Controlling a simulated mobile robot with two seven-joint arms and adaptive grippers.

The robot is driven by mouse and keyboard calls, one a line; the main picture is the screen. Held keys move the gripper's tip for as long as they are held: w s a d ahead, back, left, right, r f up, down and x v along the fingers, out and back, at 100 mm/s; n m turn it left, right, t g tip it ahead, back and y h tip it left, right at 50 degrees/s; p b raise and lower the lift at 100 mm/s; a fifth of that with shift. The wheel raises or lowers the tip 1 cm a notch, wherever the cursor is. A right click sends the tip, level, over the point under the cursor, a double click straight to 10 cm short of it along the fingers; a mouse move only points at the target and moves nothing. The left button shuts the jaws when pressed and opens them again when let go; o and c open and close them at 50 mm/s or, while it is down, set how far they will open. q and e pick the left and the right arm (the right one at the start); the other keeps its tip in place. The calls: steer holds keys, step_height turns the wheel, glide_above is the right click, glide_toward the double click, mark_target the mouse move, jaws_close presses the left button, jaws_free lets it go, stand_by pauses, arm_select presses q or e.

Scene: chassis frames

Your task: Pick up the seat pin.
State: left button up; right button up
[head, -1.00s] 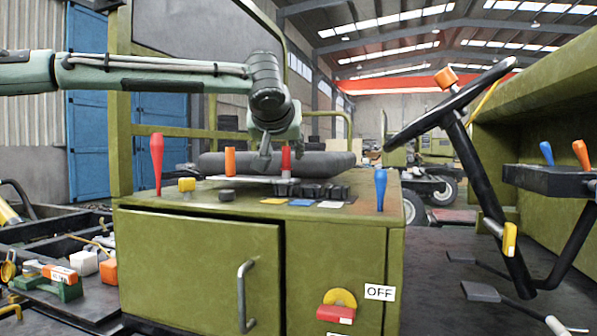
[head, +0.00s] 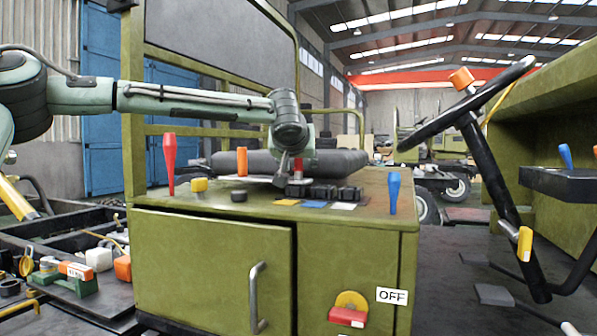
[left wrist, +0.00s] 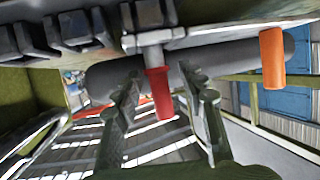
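A short red pin, apparently the seat pin (head: 298,164), stands on top of the green cabinet in front of the dark seat cushion. My gripper partly hides it in the head view. In the left wrist view the red pin (left wrist: 161,92) has a grey collar at its base and lies between my two spread fingers, with gaps on both sides. My left gripper (head: 284,178) is open and low over the cabinet top; it also shows in the left wrist view (left wrist: 158,85). My right gripper is in neither view.
An orange pin (head: 242,161) stands left of the red pin, and a tall red lever (head: 170,163) farther left. Black switches (head: 325,192) lie close at the right, with a blue lever (head: 394,192) beyond. The dark cushion (head: 335,162) is just behind.

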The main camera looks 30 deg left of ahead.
arm_select(q)
jaws_close()
steer(key=shift+r, duration=0.15)
